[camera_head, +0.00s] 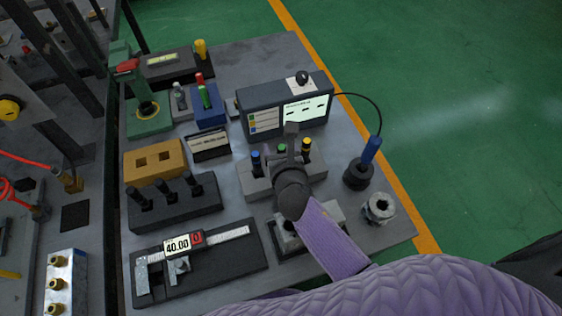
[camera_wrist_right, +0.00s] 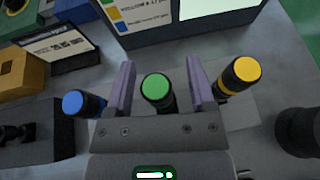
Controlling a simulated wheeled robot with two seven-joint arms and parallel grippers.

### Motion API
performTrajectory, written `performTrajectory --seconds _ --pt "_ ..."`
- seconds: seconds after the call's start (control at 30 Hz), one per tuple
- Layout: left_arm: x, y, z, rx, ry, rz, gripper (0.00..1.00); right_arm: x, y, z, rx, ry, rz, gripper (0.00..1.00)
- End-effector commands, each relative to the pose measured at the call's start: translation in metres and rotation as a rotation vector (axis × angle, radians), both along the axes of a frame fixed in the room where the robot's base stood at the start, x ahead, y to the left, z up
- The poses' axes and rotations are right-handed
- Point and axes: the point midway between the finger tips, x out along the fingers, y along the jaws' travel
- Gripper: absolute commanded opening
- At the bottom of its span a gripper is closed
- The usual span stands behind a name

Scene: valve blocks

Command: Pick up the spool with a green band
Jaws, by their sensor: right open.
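The spool with a green band (camera_head: 281,149) stands in a grey block (camera_head: 256,184) in the middle of the table, between a blue-topped spool (camera_head: 256,160) and a yellow-topped one (camera_head: 306,146). In the right wrist view its green top (camera_wrist_right: 155,87) shows between the two fingers of my right gripper (camera_wrist_right: 160,75), with a gap on each side. The blue (camera_wrist_right: 76,102) and yellow (camera_wrist_right: 246,70) tops lie outside the fingers. My right gripper (camera_head: 288,150) is open over the block and hides part of it in the head view. My left gripper is not in view.
A gauge box with a display (camera_head: 284,106) stands just behind the block. A blue-handled probe (camera_head: 371,150) and a metal ring (camera_head: 379,208) are to the right. A caliper on a dark base (camera_head: 222,262) lies in front left, and a black block with several pins (camera_head: 173,204) is left.

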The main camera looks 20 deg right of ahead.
Motion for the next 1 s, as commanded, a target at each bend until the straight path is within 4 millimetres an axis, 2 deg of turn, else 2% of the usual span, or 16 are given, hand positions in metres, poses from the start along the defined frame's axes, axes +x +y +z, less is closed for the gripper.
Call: performTrajectory --seconds 0.23,0.57,1.0 --pt "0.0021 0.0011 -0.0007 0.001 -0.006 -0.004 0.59 0.0036 -0.0004 -0.0009 0.0 0.0 0.0 0.7" --pt "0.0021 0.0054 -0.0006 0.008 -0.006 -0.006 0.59 0.0034 -0.0005 -0.001 0.0 0.0 0.0 0.0" --pt "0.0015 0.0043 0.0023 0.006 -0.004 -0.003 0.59 0.0035 -0.0005 0.0031 0.0 -0.001 0.0 0.0"
